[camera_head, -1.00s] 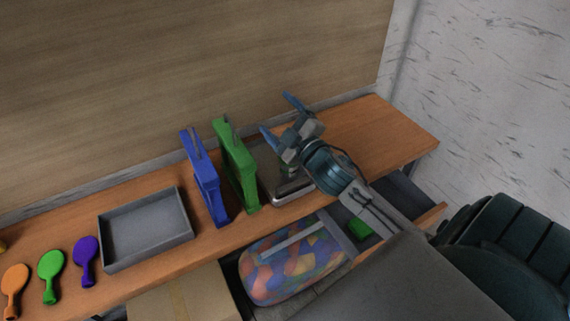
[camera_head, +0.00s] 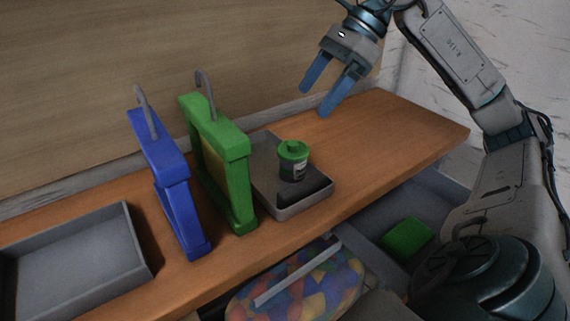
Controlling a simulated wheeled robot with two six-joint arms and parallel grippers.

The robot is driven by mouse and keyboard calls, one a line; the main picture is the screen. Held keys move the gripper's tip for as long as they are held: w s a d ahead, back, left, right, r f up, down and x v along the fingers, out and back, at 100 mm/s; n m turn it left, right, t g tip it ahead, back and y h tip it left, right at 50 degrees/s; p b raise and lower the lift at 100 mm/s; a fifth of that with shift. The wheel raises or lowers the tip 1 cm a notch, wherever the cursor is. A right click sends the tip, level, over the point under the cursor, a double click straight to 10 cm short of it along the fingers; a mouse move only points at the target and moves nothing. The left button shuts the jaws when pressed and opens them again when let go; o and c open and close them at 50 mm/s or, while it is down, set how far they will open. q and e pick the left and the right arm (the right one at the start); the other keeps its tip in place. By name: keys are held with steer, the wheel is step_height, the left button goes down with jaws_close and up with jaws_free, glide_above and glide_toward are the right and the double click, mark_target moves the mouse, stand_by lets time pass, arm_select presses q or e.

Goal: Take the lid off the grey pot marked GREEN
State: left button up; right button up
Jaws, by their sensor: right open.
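The grey pot (camera_head: 292,170) stands upright on a grey tray-like plate (camera_head: 303,208) on the wooden bench. Its green lid (camera_head: 293,150) sits on top of it. The pot has a small pale label that I cannot read. My right gripper (camera_head: 312,101) is open and empty, with its blue fingers pointing down. It is raised above and behind the pot, apart from it. My left gripper is not in view.
A green frame (camera_head: 240,188) and a blue frame (camera_head: 180,205) with hooks stand left of the pot. A grey tray (camera_head: 75,265) lies further left. The bench's right end (camera_head: 415,130) is clear.

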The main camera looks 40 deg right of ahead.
mark_target(293, 143)
steer(key=shift+h, duration=0.6)
steer(key=x, duration=0.6)
steer(key=d+x, duration=0.1)
steer(key=x, duration=0.3)
steer(key=shift+s+d+f+b, duration=0.1)
steer(key=shift+s+f+b, duration=0.2)
steer(key=shift+f, duration=0.1)
steer(key=c, duration=1)
